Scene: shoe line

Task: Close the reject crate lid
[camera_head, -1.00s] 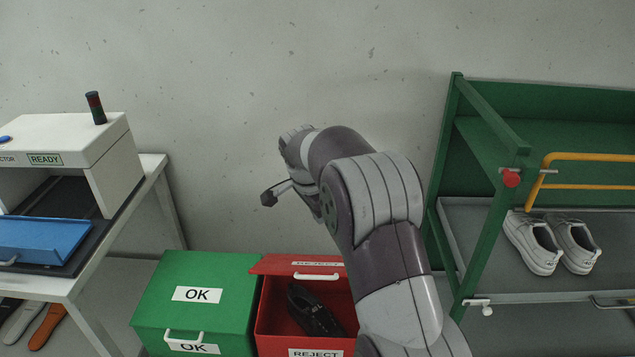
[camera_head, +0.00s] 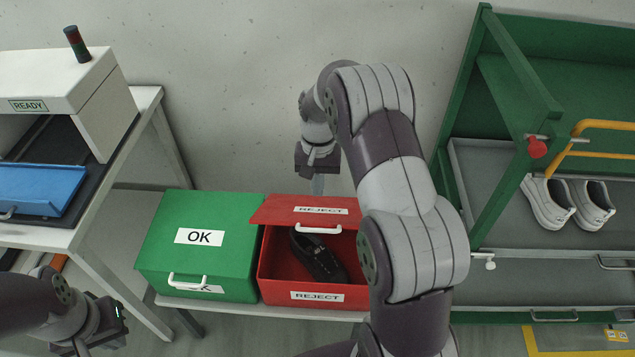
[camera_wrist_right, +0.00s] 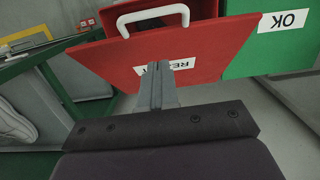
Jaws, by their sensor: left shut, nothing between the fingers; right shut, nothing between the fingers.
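The red reject crate (camera_head: 272,283) stands beside the green OK crate. A black shoe (camera_head: 318,258) shows inside. My right gripper (camera_head: 318,184) is shut and empty, pointing down at the lid's rear edge. In the right wrist view the shut fingers (camera_wrist_right: 158,70) overlap the lid's label, with the white handle (camera_wrist_right: 153,18) beyond; I cannot tell whether they touch it. My left gripper (camera_head: 105,335) is at the lower left, shut and partly out of frame.
The closed green OK crate (camera_head: 155,250) adjoins the red crate on the left. A green rack (camera_head: 470,130) with white shoes (camera_head: 570,203) stands on the right. A white machine (camera_head: 110,110) with a blue tray (camera_head: 40,188) is on the left.

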